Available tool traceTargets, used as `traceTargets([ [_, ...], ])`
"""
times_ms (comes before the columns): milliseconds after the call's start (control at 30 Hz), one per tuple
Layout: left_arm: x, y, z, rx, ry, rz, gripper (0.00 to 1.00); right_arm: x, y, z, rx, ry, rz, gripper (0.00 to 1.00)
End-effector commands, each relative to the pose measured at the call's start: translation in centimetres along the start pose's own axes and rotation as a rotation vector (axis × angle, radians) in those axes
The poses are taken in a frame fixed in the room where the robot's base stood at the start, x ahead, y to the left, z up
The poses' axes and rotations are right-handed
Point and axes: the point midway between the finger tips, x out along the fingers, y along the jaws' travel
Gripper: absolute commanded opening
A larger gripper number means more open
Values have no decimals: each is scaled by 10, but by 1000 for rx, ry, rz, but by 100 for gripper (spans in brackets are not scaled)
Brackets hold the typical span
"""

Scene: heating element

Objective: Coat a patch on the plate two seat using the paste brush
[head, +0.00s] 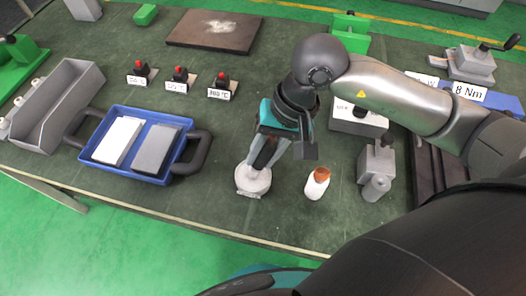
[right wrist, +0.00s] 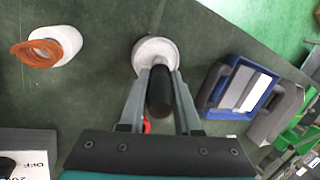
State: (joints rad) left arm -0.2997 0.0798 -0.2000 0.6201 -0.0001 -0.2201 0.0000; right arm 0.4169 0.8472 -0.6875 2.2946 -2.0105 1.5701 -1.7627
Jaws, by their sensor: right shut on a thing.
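My right gripper (head: 264,162) is shut on a black handle, which I take to be the paste brush's; it also shows between the grey fingers in the right wrist view (right wrist: 159,95). The brush's tip is hidden. A round whitish pot or disc (head: 254,184) lies right at the fingertips and shows beyond the handle in the right wrist view (right wrist: 150,48). I cannot tell whether the brush touches it. A blue tray (head: 128,171) to the left holds a white plate (head: 118,141) and a grey plate (head: 155,149). Which is plate two's seat is unclear. My left gripper is out of view.
Red-buttoned switches with temperature labels (head: 180,80) and a dark board (head: 215,30) lie farther back. Bare green table separates tray and pot.

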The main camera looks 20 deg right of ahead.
Motion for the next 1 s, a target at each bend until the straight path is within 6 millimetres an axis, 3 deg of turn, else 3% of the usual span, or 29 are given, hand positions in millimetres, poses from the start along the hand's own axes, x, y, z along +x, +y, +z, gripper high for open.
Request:
traceTargets([
  [133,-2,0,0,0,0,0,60,-2,1,1,3,-6,9,0],
  [1000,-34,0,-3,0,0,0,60,-65,-22,6,0,-1,2,0],
])
